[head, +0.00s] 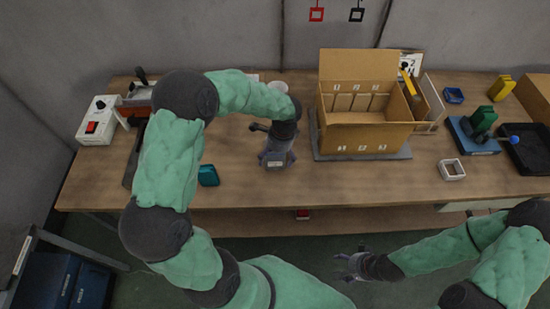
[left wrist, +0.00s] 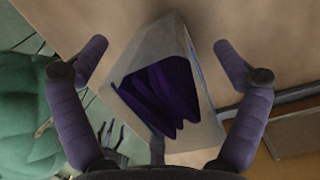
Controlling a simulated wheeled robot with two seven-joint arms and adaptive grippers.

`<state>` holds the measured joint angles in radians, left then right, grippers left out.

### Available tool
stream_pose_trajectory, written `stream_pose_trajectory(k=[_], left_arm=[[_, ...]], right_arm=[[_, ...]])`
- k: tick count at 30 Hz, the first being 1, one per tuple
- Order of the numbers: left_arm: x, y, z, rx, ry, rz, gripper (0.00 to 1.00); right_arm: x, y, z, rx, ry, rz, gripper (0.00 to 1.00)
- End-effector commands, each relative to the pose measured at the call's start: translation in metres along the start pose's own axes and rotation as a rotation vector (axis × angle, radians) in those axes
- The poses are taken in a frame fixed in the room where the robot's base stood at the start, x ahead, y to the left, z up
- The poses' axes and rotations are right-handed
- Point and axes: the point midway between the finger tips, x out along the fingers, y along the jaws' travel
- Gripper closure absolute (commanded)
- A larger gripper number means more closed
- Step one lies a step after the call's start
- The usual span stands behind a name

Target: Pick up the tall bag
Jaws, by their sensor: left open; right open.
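A pale, tall bag (left wrist: 178,62) with dark purple contents (left wrist: 160,98) shows in the left wrist view. It lies between the two spread fingers of my left gripper (left wrist: 160,50), with a gap visible on each side. In the head view my left gripper (head: 276,156) points down over the bench, left of the carton, and hides the bag there. My left gripper is open and not closed on anything. My right gripper (head: 352,265) is open and empty, low in front of the bench.
An open cardboard carton (head: 366,137) stands on a grey plate (head: 400,154) right of my left gripper. A teal object (head: 208,175) lies to its left. A white open box (head: 452,169) and a green device (head: 481,122) are at right. A white switch box (head: 97,120) stands far left.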

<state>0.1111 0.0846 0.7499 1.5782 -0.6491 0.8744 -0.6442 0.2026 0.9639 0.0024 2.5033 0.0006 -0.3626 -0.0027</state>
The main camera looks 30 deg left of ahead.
Motion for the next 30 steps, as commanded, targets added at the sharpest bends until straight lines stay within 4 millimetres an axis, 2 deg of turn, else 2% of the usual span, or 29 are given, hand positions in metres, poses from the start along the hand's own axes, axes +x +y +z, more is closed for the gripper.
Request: stream_pose_trajectory(k=[7,8,13,14,30], left_arm=[[0.0034,-0.0002,0.0001,0.0,0.0,-0.001,0.03],[0.0034,-0.0002,0.0001,0.0,0.0,-0.001,0.08],[0.0033,-0.0001,0.0001,0.0,0.0,-0.001,0.56],[0.0034,-0.0001,0.0001,0.0,0.0,-0.001,0.61],[-0.0014,-0.0001,0.0008,0.0,0.0,-0.001,0.62]], right_arm=[[0.0006,0.0002,-0.0001,0.0,0.0,0.0,0.31],[0.0005,0.0002,-0.0001,0.0,0.0,0.0,0.31],[0.0006,0.0002,-0.0001,0.0,0.0,0.0,0.31],[0.0006,0.0002,-0.0001,0.0,0.0,0.0,0.31],[-0.0014,-0.0005,0.0,0.0,0.0,0.0,0.31]])
